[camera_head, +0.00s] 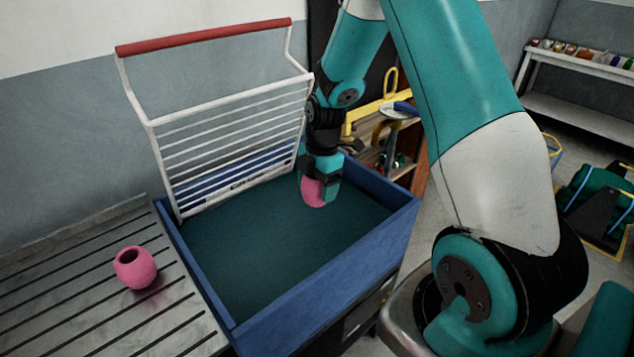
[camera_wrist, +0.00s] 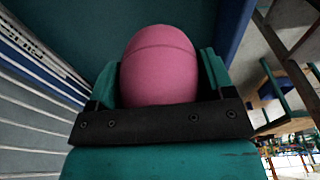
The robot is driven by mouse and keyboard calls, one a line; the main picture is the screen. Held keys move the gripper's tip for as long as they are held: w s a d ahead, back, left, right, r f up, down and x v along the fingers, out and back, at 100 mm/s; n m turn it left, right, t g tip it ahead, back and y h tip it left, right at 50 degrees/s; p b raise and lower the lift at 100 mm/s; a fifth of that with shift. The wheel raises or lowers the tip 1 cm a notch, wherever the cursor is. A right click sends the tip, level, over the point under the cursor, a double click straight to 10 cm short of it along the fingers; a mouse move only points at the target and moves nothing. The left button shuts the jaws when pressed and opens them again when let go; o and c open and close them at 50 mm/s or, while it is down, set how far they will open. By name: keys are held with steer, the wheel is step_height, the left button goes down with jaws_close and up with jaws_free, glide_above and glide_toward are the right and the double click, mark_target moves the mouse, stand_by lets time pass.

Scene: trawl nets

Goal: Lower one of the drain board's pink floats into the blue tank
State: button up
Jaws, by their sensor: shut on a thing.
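My gripper (camera_head: 321,186) is shut on a pink float (camera_head: 312,191) and holds it over the back right part of the blue tank (camera_head: 300,323). In the wrist view the float (camera_wrist: 160,62) sits between the two teal fingers (camera_wrist: 160,88). Dark teal water or netting fills the tank below. I cannot tell whether the float's underside touches it. Another pink float (camera_head: 135,268), with a dark hole in it, lies on the slatted drain board (camera_head: 60,300) left of the tank.
A white rack with a red top bar (camera_head: 205,36) stands at the tank's back left side, close to my gripper. A wooden shelf with tools (camera_head: 385,140) is behind the tank. A bench with several small items (camera_head: 590,62) stands at the far right.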

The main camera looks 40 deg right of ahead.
step_height(320, 180, down, 18)
steer(key=b, duration=1.3)
steer(key=shift+f+b, duration=0.15)
steer(key=shift+b, duration=0.25)
steer(key=o, duration=0.9)
